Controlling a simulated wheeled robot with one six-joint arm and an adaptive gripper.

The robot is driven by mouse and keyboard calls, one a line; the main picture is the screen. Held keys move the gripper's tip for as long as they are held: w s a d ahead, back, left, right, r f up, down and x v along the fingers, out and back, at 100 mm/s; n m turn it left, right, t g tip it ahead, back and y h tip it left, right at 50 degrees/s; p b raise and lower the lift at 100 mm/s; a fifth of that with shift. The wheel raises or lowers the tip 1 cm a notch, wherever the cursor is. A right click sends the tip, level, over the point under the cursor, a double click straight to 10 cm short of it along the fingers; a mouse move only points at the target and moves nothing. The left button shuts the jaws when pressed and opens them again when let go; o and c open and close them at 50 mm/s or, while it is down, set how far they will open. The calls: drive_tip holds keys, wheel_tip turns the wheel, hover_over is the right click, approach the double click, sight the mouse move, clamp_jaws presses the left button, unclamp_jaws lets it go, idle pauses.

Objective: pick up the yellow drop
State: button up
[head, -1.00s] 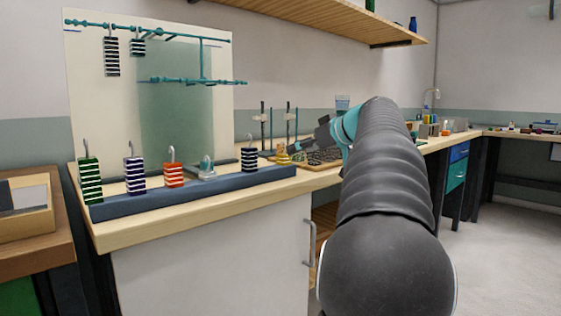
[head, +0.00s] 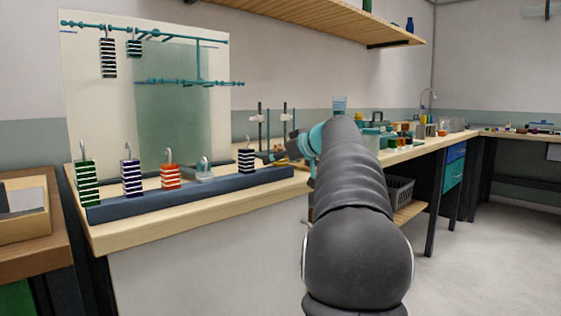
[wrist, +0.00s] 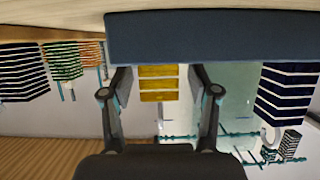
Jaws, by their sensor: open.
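The yellow drop (wrist: 158,82) is a striped yellow block standing against the dark blue rack (wrist: 210,38); the wrist view shows it upside down. My gripper (wrist: 161,88) is open, with one finger on each side of the drop and a visible gap at both sides. In the head view my gripper (head: 276,152) is at the right end of the rack (head: 190,194). My gripper and arm mostly hide the yellow drop there.
A green drop (head: 86,184), a navy drop (head: 132,177), an orange drop (head: 170,176) and another navy drop (head: 246,160) stand along the rack. Striped blocks hang from teal rods (head: 145,36) on the back panel. A shelf (head: 330,15) is above.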

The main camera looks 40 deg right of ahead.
clamp_jaws()
drive_tip(key=shift+r, duration=0.1)
drive_tip(key=shift+r, duration=0.5)
drive_tip(key=r+p, duration=0.1)
drive_tip(key=r, duration=0.1)
drive_tip(key=d+r, duration=0.1)
drive_tip(key=shift+s+r+p, duration=0.15)
drive_tip(key=shift+r+p, duration=0.2)
drive_tip(key=shift+r, duration=0.05)
drive_tip(key=s+d+r+p, duration=0.4)
drive_tip(key=d+r, duration=0.2)
drive_tip(key=d, duration=0.3)
drive_tip(key=shift+s+d, duration=0.15)
drive_tip(key=shift+d, duration=0.2)
